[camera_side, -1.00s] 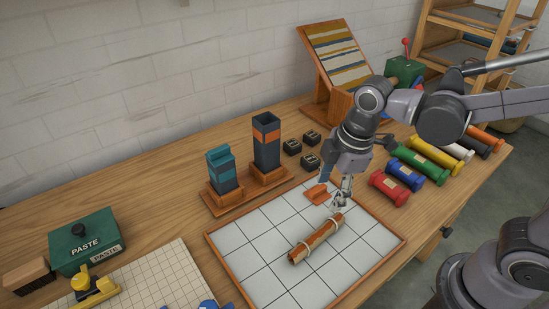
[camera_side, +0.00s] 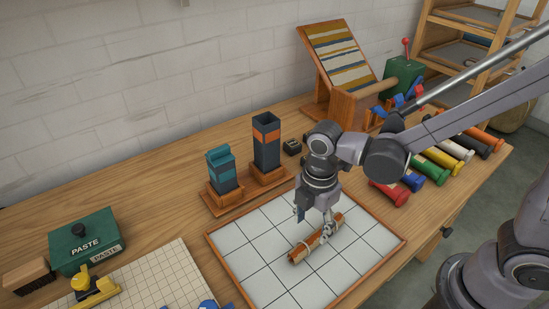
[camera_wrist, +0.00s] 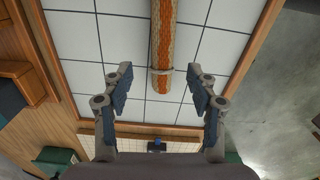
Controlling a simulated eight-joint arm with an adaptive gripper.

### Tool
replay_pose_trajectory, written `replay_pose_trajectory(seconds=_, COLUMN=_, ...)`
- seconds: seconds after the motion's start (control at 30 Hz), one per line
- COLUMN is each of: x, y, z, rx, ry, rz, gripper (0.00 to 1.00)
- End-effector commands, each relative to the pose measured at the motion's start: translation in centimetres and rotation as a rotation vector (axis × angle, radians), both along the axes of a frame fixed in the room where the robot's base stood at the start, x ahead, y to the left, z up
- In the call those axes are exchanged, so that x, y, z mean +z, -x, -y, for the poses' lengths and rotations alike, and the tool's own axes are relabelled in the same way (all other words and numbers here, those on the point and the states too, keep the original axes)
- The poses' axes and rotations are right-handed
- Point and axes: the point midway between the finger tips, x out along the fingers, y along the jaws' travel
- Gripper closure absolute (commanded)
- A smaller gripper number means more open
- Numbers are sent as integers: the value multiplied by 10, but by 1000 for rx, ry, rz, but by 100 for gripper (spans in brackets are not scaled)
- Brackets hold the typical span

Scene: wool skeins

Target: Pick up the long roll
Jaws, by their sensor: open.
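The long roll (camera_side: 303,250) is orange-brown and tied with pale bands. It lies at a slant on the white tiled tray (camera_side: 252,261) with the orange-brown rim. My gripper (camera_side: 314,225) is above the tray, close over the roll, and hides part of it in the side view. In the wrist view my gripper (camera_wrist: 160,92) is open and empty. There the roll (camera_wrist: 163,45) runs down from the top edge, and its near end lies between the lines of the two fingers. I cannot tell the exact height of the fingers above it.
A teal holder (camera_side: 222,172) and a dark tall holder (camera_side: 266,145) stand behind the tray. Coloured spools (camera_side: 411,180) lie to the right. A green paste box (camera_side: 86,240) and a yellow tool (camera_side: 94,288) are at the left. A striped board (camera_side: 340,55) stands at the back.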

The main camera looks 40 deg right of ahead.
Motion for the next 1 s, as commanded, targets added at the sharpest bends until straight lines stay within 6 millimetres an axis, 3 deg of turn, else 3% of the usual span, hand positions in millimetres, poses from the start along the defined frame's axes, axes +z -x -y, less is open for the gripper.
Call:
replay_pose_trajectory(seconds=0.17, x=-9, y=1, z=0, rx=-1, ry=0, rz=0, gripper=42)
replay_pose_trajectory(seconds=0.5, x=-45, y=2, z=-2, rx=-1, ry=-1, rz=1, gripper=42)
replay_pose_trajectory(seconds=0.9, x=-53, y=3, z=-1, rx=-1, ry=-1, rz=1, gripper=42)
replay_pose_trajectory(seconds=1.0, x=-53, y=3, z=-1, rx=-1, ry=-1, rz=1, gripper=70)
